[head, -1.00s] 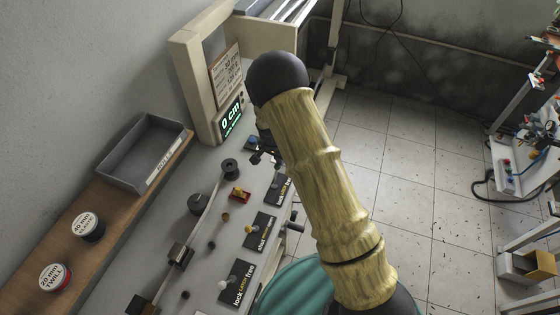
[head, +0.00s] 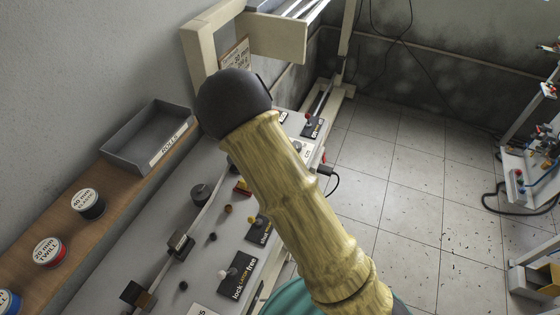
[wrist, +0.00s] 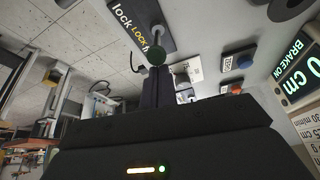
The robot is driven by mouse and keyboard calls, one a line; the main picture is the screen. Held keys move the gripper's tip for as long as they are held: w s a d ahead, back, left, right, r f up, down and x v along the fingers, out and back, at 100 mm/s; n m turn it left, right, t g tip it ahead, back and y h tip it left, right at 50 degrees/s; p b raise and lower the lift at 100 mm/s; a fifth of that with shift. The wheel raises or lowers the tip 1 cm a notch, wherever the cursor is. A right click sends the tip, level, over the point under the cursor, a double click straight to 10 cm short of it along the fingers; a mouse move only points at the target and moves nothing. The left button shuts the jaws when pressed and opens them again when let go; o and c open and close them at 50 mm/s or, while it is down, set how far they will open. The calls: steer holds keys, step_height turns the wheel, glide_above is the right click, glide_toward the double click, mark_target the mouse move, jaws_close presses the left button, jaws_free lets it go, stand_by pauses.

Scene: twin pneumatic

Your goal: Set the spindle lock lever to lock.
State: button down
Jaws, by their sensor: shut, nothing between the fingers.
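The lever with a dark green knob (wrist: 156,57) shows in the wrist view, beside a black label (wrist: 133,22) reading "lock LOCK" with the last word partly covered. My gripper (wrist: 157,76) is shut and empty, its dark fingertips right at the knob in the picture. I cannot tell whether they touch it. Which end of the label the lever points to is unclear. In the head view my arm covers this lever and the gripper.
Another lever with a white knob (head: 222,274) stands by a "lock LATCH free" label (head: 239,273). The display (wrist: 294,72) reads "BRAKE ON" and 0 cm. A blue button (wrist: 245,62) and a red button (wrist: 236,89) are near. A grey tray (head: 118,150) and spools (head: 87,203) stand left.

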steer(key=shift+s+a+f, duration=0.15)
steer(key=shift+s+a, duration=0.05)
steer(key=shift+s, duration=0.25)
steer(key=shift+s+a+f, duration=0.1)
steer(key=shift+s+a, duration=0.1)
steer(key=shift+s, duration=0.2)
steer(key=shift+s+a+f+b, duration=0.2)
steer(key=shift+s+f+b, duration=0.1)
steer(key=shift+s+f, duration=0.15)
steer(key=shift+s, duration=0.15)
steer(key=w+d+r+p, duration=0.1)
steer(key=w+d+r, duration=0.1)
steer(key=w+r, duration=0.15)
steer(key=s+a+r+b, duration=0.1)
steer(key=s+a+r, duration=0.2)
steer(key=s+r, duration=0.2)
steer(key=shift+s+a+b, duration=0.3)
steer(key=shift+s+a, duration=0.05)
steer(key=shift+s, duration=0.7)
steer(key=shift+r, duration=0.1)
